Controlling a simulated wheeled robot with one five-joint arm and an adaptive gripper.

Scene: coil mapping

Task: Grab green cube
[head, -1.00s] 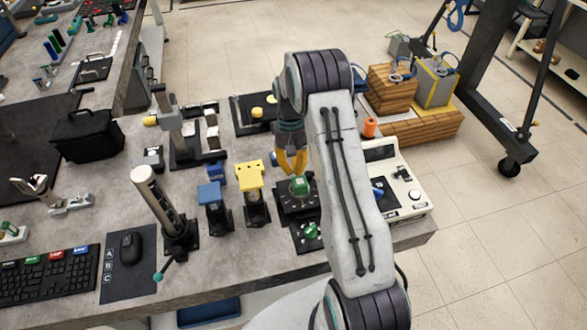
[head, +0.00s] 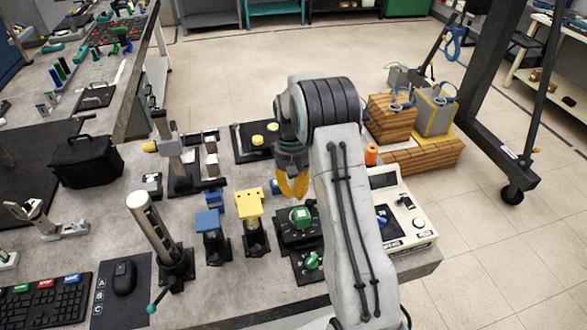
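The green cube (head: 300,217) sits on a small black stand (head: 290,238) near the right end of the grey workbench. My gripper (head: 293,192) has two yellow fingers pointing down, just above the cube in the picture. The fingers are apart with a gap between them, and nothing shows between them. I see no contact with the cube. My pale arm covers the bench just right of the stand.
A yellow-topped post (head: 249,204) and a blue-topped post (head: 208,222) stand left of the cube. A green knob on a black plate (head: 311,261) is in front. A white instrument (head: 408,225) stands right, partly behind my arm.

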